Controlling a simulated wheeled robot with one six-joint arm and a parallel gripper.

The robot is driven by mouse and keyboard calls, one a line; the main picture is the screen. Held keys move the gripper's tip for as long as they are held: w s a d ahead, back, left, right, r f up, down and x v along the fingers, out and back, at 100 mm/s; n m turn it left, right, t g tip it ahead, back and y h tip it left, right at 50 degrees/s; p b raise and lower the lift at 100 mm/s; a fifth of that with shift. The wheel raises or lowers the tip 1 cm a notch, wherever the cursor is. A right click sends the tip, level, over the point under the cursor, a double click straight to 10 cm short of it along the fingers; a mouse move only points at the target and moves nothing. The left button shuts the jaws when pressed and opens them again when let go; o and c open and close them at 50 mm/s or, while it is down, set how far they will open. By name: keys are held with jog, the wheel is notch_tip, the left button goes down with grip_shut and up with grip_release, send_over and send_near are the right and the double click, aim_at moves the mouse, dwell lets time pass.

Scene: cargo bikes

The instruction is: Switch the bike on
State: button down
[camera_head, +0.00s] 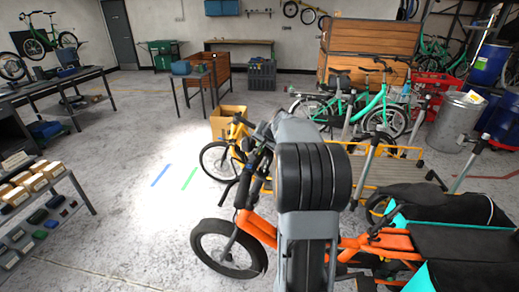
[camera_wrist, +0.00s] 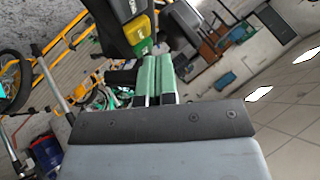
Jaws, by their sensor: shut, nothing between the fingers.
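The orange cargo bike (camera_head: 375,243) stands in front of me at the lower right, its front wheel (camera_head: 228,248) on the floor. My arm covers much of its front and handlebar in the head view. In the wrist view my gripper (camera_wrist: 158,62) is shut and empty, its two green fingers side by side. Just beyond the fingertips is a dark unit (camera_wrist: 118,22) with a yellow part (camera_wrist: 141,27) and a small green part (camera_wrist: 145,46). The fingertips are close to the green part; I cannot tell whether they touch. I see no lit display.
A yellow bike (camera_head: 216,158) stands just behind the orange one. A green bike (camera_head: 372,108) and a metal bin (camera_head: 457,122) are farther back right. A shelf with small boxes (camera_head: 30,185) stands at the left. The floor left of the orange bike is clear.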

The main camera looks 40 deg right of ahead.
jog(key=shift+r, duration=0.45)
jog(key=shift+r+p, duration=0.15)
jog(key=shift+p, duration=0.15)
notch_tip(320, 180, up, 6)
jog(key=p, duration=0.4)
jog(key=shift+w+d, duration=0.1)
jog(key=shift+d, duration=0.05)
jog(key=s+a+n+g+y, duration=0.1)
jog(key=s+a+n, duration=0.1)
jog(key=s+a, duration=0.35)
jog(key=s+a+n+g, duration=0.1)
jog(key=s+a+n, duration=0.1)
jog(key=a, duration=0.6)
jog(key=s+a+n+y, duration=0.1)
jog(key=s+a+n, duration=0.15)
jog(key=a, duration=0.35)
jog(key=s+a+f+n+g, duration=0.1)
jog(key=s+a+f+n, duration=0.1)
jog(key=s+a, duration=0.2)
jog(key=s+a+f+n+g+h, duration=0.1)
jog(key=s+a+f+n, duration=0.1)
jog(key=s, duration=0.9)
jog(key=shift+a+f, duration=0.45)
jog(key=shift+a, duration=0.6)
